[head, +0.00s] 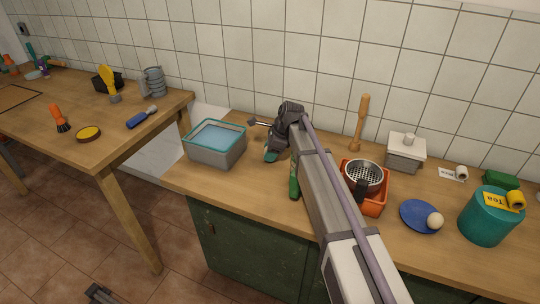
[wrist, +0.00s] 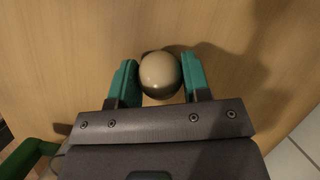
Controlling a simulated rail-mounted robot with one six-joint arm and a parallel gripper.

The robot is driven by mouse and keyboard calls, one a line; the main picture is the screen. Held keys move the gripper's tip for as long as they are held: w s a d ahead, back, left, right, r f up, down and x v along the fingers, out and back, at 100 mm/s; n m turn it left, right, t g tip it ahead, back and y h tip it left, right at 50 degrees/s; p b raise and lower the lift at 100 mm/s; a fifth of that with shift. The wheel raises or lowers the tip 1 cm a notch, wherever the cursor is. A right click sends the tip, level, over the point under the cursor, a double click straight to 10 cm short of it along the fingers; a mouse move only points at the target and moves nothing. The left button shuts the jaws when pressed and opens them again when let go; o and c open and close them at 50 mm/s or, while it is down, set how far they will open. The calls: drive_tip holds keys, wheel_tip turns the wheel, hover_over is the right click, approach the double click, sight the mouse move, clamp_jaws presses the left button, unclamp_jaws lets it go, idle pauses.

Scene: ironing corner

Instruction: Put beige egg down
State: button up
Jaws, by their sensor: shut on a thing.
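The beige egg (wrist: 160,75) is between the two teal fingers of my gripper (wrist: 160,82) in the wrist view. The gripper is shut on it, with a finger on each side. The wooden counter shows behind the egg, and shadows fall on it. I cannot tell whether the egg touches the wood. In the head view my gripper (head: 270,154) is low over the counter, just right of the grey bin with a teal rim (head: 216,158). The egg is not visible in the head view.
A green object (head: 294,176) stands close to my gripper. An orange container (head: 376,203) with a metal strainer (head: 364,176), a blue plate (head: 413,216) with a pale ball (head: 435,220), and a teal tea canister (head: 485,222) stand right. A wooden-handled tool (head: 361,122) is by the wall.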

drive_tip(key=shift+f+b, duration=0.3)
drive_tip(key=o, duration=0.6)
drive_tip(key=shift+r, duration=0.15)
drive_tip(key=shift+r+p, duration=0.35)
drive_tip(key=shift+p, duration=0.1)
drive_tip(key=p+v, duration=1)
drive_tip(key=v, duration=0.1)
drive_tip(key=shift+d+r+p, duration=0.2)
drive_tip(key=shift+r+p, duration=0.1)
drive_tip(key=shift+p, duration=0.05)
drive_tip(key=shift+a, duration=0.1)
